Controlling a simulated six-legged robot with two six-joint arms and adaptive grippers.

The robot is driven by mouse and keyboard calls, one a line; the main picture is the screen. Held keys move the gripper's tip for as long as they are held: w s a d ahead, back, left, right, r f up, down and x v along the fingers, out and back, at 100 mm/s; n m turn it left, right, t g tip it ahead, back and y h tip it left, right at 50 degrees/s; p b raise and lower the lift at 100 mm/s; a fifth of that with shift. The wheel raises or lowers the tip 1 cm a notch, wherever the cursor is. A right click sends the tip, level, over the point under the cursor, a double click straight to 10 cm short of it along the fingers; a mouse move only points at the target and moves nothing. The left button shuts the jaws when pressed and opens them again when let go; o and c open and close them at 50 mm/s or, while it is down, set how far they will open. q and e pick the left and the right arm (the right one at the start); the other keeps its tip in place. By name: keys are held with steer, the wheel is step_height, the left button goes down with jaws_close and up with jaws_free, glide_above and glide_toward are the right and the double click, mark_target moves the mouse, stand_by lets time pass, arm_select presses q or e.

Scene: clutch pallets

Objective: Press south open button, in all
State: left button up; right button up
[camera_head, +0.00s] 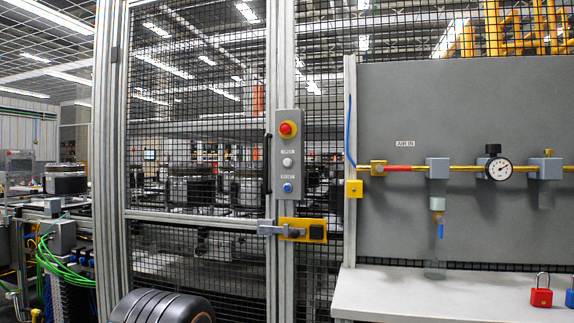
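A grey control box (279,205) is mounted on the fence post near the middle of the view. A blue button (287,188) sits lowest, under another small label. No sign for south is readable. Neither of my grippers is in view, and nothing covers the buttons.
A mesh door (195,217) stands left of the box, with a yellow latch (303,222) below. On the right are a grey panel (460,100) with a gauge (499,169) and a white shelf (430,295) with a red padlock (541,297). A black ribbed round object (155,307) shows at the bottom.

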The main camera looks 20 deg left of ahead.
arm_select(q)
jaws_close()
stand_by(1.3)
